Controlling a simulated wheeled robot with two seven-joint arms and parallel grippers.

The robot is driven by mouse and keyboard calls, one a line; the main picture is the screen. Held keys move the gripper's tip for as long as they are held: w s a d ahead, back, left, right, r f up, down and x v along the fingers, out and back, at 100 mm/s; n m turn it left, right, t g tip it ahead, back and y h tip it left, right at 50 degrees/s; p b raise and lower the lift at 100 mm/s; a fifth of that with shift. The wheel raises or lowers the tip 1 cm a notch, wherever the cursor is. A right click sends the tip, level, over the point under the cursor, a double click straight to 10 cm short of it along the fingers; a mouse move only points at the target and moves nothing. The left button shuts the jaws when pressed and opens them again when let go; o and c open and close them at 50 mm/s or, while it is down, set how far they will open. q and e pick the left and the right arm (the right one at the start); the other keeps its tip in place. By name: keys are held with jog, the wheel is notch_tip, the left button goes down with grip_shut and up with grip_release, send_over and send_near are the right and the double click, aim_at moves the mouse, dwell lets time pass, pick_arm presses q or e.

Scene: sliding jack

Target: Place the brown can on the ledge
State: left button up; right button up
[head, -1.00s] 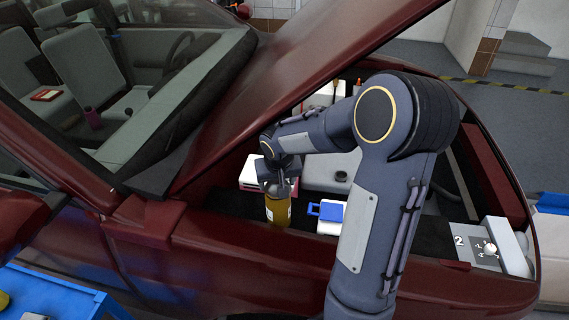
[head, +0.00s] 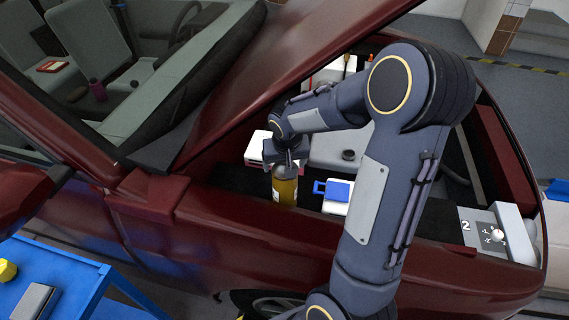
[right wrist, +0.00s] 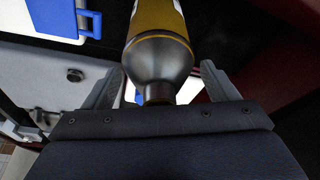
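The brown can (head: 286,188), amber with a grey shoulder and narrow neck, stands upright on the dark ledge (head: 235,181) along the near side of the car's engine bay. My right gripper (head: 290,158) is just above and around the can's top. In the right wrist view the can (right wrist: 158,50) lies between the two spread fingers of the right gripper (right wrist: 158,80), with gaps on both sides of its neck. The can's base is hidden in the wrist view. My left gripper is not in view.
A white box with a blue handle (head: 336,192) stands close to the right of the can. A white box (head: 261,147) lies behind it. The raised red hood (head: 290,65) slopes over the left. A panel with a knob (head: 492,236) is at the right.

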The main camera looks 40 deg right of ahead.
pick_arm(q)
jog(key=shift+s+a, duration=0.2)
pick_arm(e)
jog(key=shift+o, duration=0.6)
jog(key=shift+s+a, duration=0.15)
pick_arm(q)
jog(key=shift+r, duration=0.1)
pick_arm(e)
jog(key=shift+r, duration=0.1)
jog(key=shift+a+r+p, duration=0.1)
jog(key=shift+r+p, duration=0.2)
jog(key=shift+p, duration=0.05)
pick_arm(q)
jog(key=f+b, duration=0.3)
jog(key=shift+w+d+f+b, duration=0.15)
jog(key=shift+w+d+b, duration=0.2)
jog(key=shift+b, duration=0.05)
pick_arm(e)
jog(key=s+a+r+n+t+y, duration=0.1)
jog(key=s+a+r+n+y, duration=0.1)
jog(key=s+a, duration=0.6)
jog(key=s+a+r+n+t+y, duration=0.1)
jog(key=s+a+r+n+y, duration=0.1)
jog(key=s+a, duration=0.6)
jog(key=s+r+y, duration=0.1)
jog(key=s+r, duration=0.1)
jog(key=s, duration=0.1)
jog(key=shift+s+r+t, duration=0.15)
jog(key=shift+s+t, duration=0.15)
